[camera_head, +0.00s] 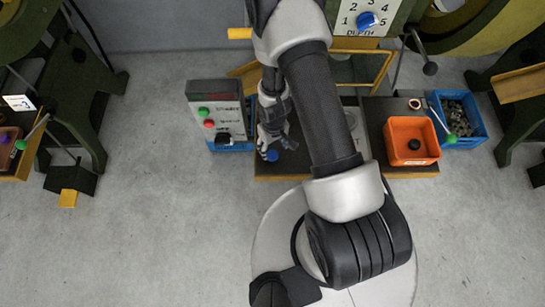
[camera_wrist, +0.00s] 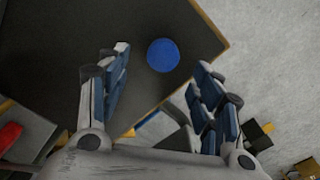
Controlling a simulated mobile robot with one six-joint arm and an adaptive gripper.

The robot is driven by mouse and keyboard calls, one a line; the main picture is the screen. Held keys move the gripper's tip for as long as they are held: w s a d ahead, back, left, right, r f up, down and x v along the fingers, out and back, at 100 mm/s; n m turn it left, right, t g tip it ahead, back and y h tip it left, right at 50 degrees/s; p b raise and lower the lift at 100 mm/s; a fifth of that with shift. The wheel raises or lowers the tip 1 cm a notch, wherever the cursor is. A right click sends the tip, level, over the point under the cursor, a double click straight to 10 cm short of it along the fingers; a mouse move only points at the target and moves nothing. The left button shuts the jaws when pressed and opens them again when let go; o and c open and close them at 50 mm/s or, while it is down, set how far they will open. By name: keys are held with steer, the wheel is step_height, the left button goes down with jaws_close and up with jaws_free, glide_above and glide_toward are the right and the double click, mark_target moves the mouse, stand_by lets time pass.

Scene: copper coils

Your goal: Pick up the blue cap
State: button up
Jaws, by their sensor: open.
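The blue cap (camera_wrist: 163,55) is a small round disc lying on a dark, yellow-edged work surface (camera_wrist: 60,40) in the wrist view. It also shows in the head view (camera_head: 272,155), small and just below my gripper's fingers. My gripper (camera_wrist: 160,85) is open and empty, with one finger on each side of the picture. The cap is beyond the fingertips, between their lines and nearer the surface's right edge. My gripper also shows in the head view (camera_head: 275,140), over the left part of the dark surface. My arm hides part of the surface there.
A control box (camera_head: 216,110) with green and red buttons stands left of my gripper. An orange bin (camera_head: 412,141) with a dark round thing inside sits to the right, beside a blue crate (camera_head: 482,125) of grey parts. A dial panel (camera_head: 360,17) is at the back. The front floor is clear.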

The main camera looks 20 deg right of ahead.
mark_target(273, 154)
steer(key=shift+s+a+f+b, duration=0.15)
steer(key=shift+f+b, duration=2.45)
steer(key=shift+b, duration=0.45)
steer(key=shift+r, duration=0.1)
steer(key=shift+c, duration=0.2)
steer(key=c, duration=1.1)
